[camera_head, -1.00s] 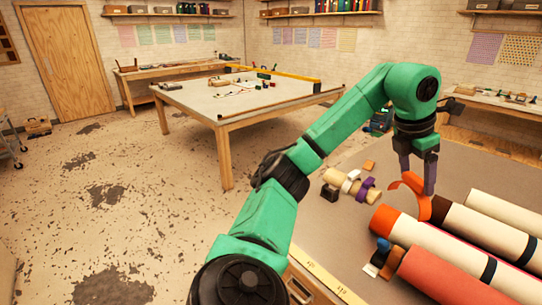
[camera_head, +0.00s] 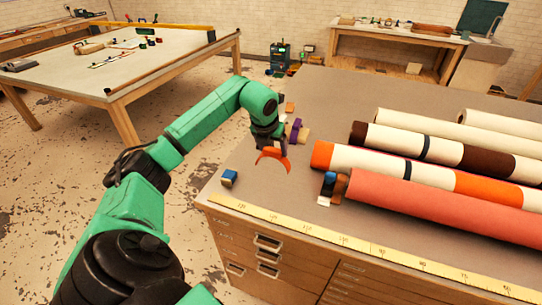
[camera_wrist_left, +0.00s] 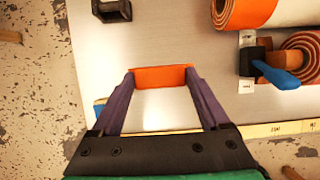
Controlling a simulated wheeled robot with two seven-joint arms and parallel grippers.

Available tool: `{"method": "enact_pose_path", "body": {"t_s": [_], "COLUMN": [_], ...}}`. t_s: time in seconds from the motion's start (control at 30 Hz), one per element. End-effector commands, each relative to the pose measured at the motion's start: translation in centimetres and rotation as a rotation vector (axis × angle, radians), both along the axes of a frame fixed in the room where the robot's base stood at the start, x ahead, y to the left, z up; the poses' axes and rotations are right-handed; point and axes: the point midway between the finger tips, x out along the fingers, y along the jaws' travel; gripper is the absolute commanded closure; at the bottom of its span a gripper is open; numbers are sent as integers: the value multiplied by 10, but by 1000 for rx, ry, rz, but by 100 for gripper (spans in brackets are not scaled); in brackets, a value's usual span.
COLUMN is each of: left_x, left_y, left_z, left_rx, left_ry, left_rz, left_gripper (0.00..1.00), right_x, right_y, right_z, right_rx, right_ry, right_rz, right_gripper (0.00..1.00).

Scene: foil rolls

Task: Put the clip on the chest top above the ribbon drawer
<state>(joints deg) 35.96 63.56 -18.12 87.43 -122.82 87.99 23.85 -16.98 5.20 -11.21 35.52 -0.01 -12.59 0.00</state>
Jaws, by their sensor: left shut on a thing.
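The orange curved clip (camera_head: 272,156) is a C-shaped band. My left gripper (camera_head: 268,146) is shut on it and holds it over the left part of the chest top (camera_head: 330,100). In the left wrist view the clip (camera_wrist_left: 161,77) spans between the two purple-grey fingers (camera_wrist_left: 160,95), with bare chest top showing below it. The chest front has several drawers with metal handles (camera_head: 267,243). I cannot read which one is the ribbon drawer. My right gripper is not in view.
Several rolls (camera_head: 440,200) lie across the right of the chest top. A small blue block (camera_head: 229,178) sits near the left front corner. A yellow measuring tape (camera_head: 340,240) runs along the front edge. Small blue and brown items (camera_head: 333,186) sit by the roll ends.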

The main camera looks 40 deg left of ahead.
Motion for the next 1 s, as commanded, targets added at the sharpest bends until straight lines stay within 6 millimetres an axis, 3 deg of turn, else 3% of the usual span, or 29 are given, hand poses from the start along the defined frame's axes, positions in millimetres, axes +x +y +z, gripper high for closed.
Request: {"method": "enact_pose_path", "body": {"t_s": [0.27, 0.6, 0.63, 0.67, 1.0], "left_x": [0, 0, 0, 0, -1], "left_y": [-1, 0, 0, 0, -1], "left_z": [-44, -52, -50, -50, -42], "left_rx": [-2, 0, 0, -1, 1], "left_ry": [3, -1, -1, 0, -2], "left_rz": [-1, -1, -1, -1, -2], "left_gripper": [75, 75, 10, 0, 0], "right_x": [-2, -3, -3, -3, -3], "right_y": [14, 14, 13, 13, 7], "right_z": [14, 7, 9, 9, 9], "right_rx": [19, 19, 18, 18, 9], "right_ry": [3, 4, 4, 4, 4], "right_rz": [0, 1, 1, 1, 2], "right_gripper": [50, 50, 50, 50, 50]}}
